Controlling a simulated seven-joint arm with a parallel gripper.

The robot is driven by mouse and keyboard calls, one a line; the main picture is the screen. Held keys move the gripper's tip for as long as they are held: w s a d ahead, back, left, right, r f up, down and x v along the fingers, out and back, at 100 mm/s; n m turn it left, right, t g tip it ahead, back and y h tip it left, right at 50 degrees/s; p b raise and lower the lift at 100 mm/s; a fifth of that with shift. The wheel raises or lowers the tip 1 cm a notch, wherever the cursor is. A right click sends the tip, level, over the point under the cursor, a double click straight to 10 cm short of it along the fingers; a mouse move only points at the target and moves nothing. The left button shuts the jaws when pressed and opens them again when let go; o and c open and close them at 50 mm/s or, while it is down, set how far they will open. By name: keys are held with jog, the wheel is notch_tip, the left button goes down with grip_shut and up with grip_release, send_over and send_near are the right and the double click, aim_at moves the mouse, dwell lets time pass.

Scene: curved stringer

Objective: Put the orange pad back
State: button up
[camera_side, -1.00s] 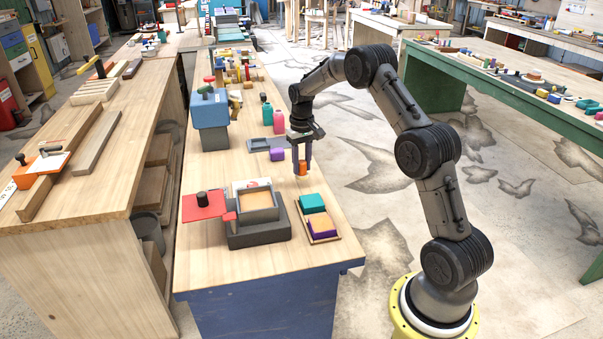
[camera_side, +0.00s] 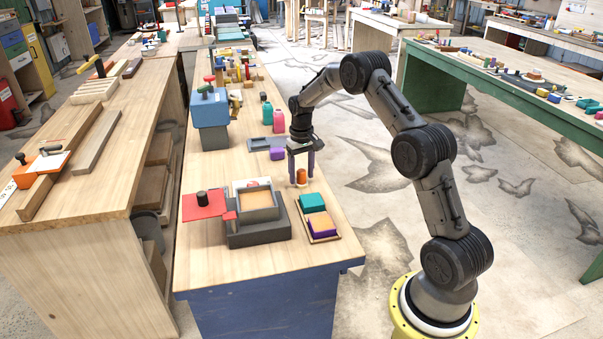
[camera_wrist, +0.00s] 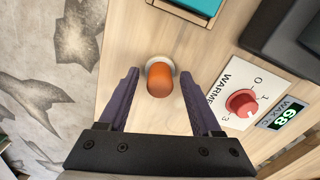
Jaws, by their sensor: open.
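An orange, rounded cylinder (camera_side: 301,175) stands upright on a pale round base on the bench, behind the tray. In the wrist view the cylinder (camera_wrist: 160,79) lies between my fingers, with a gap on each side. My gripper (camera_side: 302,182) is open, pointing down around it; it also shows in the wrist view (camera_wrist: 159,72).
A grey warmer box (camera_side: 258,232) stands left of the tray, with a red plate (camera_side: 204,206) beside it. Its labelled panel has a red knob (camera_wrist: 241,103) and a display reading 68 (camera_wrist: 288,112). A grey tray and purple block (camera_side: 277,153) lie behind my gripper.

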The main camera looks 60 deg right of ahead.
aim_at(301, 170)
notch_tip(301, 170, up, 12)
jog(key=s+a+r+n+t, duration=0.1)
jog(key=s+a+r, duration=0.4)
jog(key=a+r, duration=0.25)
jog(key=s+a+r+n+t, duration=0.1)
jog(key=s+a+r+n, duration=0.1)
jog(key=s+a+r, duration=0.55)
jog(key=s+a+f+n+t, duration=0.1)
jog(key=s+a+f, duration=0.1)
jog(key=s+a, duration=0.4)
jog(key=s+a+f+n+t, duration=0.2)
jog(key=s+a, duration=0.3)
jog(key=s, duration=0.6)
jog(key=shift+a+f+t, duration=0.3)
jog(key=shift+a+f, duration=0.05)
jog(key=shift+a, duration=0.05)
